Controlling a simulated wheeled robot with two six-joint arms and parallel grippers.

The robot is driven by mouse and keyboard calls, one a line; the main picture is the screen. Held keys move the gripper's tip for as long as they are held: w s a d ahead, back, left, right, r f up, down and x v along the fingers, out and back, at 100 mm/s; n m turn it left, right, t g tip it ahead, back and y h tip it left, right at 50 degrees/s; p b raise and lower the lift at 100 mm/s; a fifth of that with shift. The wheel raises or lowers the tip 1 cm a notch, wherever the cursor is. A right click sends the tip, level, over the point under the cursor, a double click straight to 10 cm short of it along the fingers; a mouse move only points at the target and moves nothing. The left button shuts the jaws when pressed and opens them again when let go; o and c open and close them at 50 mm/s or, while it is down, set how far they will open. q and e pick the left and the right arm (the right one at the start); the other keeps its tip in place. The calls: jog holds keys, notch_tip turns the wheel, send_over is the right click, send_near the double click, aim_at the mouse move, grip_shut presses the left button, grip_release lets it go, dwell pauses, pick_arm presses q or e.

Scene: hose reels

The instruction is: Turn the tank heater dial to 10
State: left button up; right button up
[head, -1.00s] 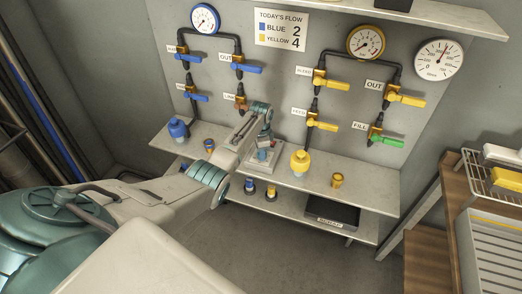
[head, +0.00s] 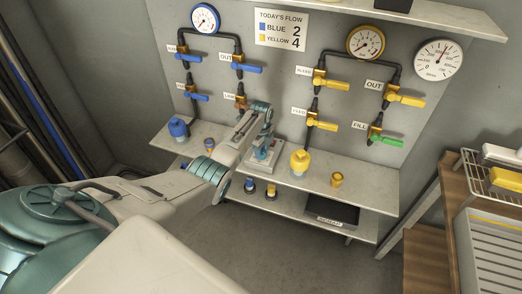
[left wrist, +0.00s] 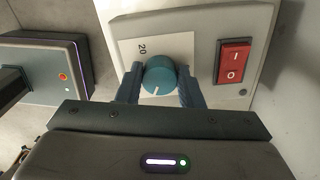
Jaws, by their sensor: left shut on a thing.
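The tank heater is a pale box on the upper shelf, seen in the head view (head: 252,163) and close up in the left wrist view (left wrist: 202,22). Its round teal dial (left wrist: 159,75) sits on a white plate with "20" printed on it. The dial's white mark points down in that picture, toward my gripper's body. My left gripper (left wrist: 160,88) is shut on the dial, one finger on each side; it also shows in the head view (head: 261,147). The other numbers are hidden or out of frame. My right gripper is not in view.
A red rocker switch (left wrist: 234,62) is beside the dial. Valve pipes with levers line the wall behind.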

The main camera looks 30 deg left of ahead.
pick_arm(q)
jog(key=shift+m, duration=0.3)
jog(key=o, duration=1)
jog(key=shift+c, duration=0.2)
jog(key=shift+r, duration=0.1)
notch_tip(320, 180, up, 11)
jog(key=b, duration=0.1)
jog(key=shift+b, duration=0.4)
jog(key=shift+f, duration=0.2)
